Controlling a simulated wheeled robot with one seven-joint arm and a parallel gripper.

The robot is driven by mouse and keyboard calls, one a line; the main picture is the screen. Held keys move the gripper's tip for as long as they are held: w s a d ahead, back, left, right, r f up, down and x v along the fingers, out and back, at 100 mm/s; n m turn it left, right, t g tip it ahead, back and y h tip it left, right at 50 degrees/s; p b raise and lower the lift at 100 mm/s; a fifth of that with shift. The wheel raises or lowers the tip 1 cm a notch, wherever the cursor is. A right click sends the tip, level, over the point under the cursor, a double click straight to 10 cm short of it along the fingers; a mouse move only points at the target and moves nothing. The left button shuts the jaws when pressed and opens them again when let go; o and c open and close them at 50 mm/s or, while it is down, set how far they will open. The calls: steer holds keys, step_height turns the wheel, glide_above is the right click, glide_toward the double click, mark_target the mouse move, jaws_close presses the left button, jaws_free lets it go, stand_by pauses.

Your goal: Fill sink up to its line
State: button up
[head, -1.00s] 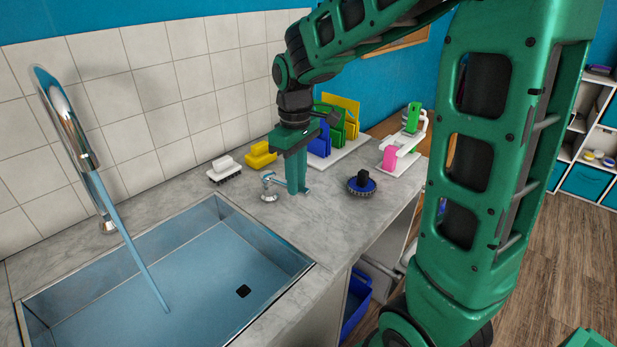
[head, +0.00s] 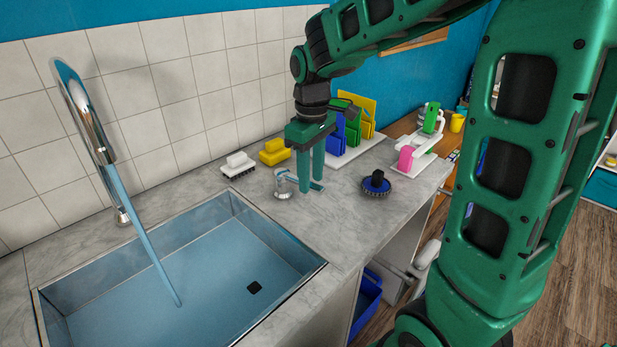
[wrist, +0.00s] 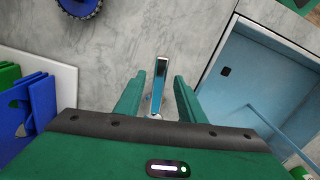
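The steel sink (head: 92,283) is set in the counter at the left, with a bluish floor and a black drain (head: 254,287). A blue stream of water (head: 143,233) runs from the chrome spout (head: 82,112) into it. I cannot make out a fill line or tell the water level. The small chrome tap handle (head: 283,184) stands on the counter right of the sink, its lever pointing right. My gripper (head: 311,188) points down at the lever. In the wrist view the fingers of my gripper (wrist: 158,95) are apart, with the lever (wrist: 161,80) between them and gaps on both sides.
A white brush (head: 238,166) and a yellow brush (head: 274,152) lie by the tiled wall. A round blue brush (head: 376,184) sits right of my gripper. Behind stands a white rack (head: 372,147) with colored boards.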

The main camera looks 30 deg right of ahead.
mark_target(311, 184)
step_height(311, 184, up, 10)
stand_by(0.4)
stand_by(1.0)
step_height(311, 184, down, 11)
steer(key=shift+r, duration=0.1)
stand_by(0.5)
jaws_close()
